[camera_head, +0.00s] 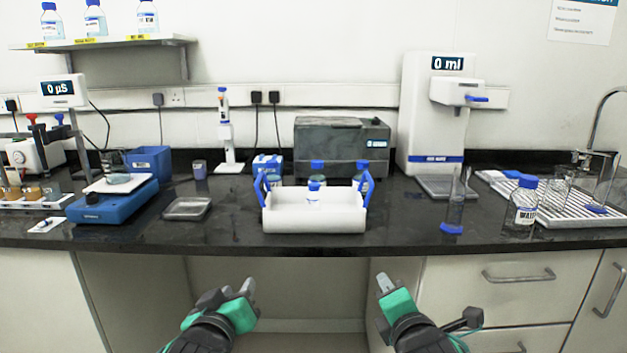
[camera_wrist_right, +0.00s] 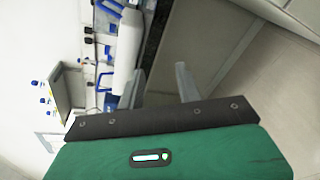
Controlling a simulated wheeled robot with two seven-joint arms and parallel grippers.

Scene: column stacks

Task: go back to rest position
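My left gripper (camera_head: 238,289) is in front of the bench, below its front edge. Its two fingertips show a small gap, and nothing is between them. My right gripper (camera_head: 385,283) is also below the bench edge, further right, and touches nothing. In the right wrist view its two fingers (camera_wrist_right: 161,82) stand apart with nothing between them. A white tray with blue handles (camera_head: 314,220) stands on the black bench (camera_head: 400,238) near the front edge, with blue-capped bottles (camera_head: 317,182) at it. Both grippers are apart from the tray.
A blue balance (camera_head: 112,207) and a small grey dish (camera_head: 187,208) stand on the left. A graduated cylinder (camera_head: 455,205), a labelled bottle (camera_head: 522,205), a water dispenser (camera_head: 430,120) and a draining rack (camera_head: 575,205) stand on the right. Drawers (camera_head: 510,290) are below.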

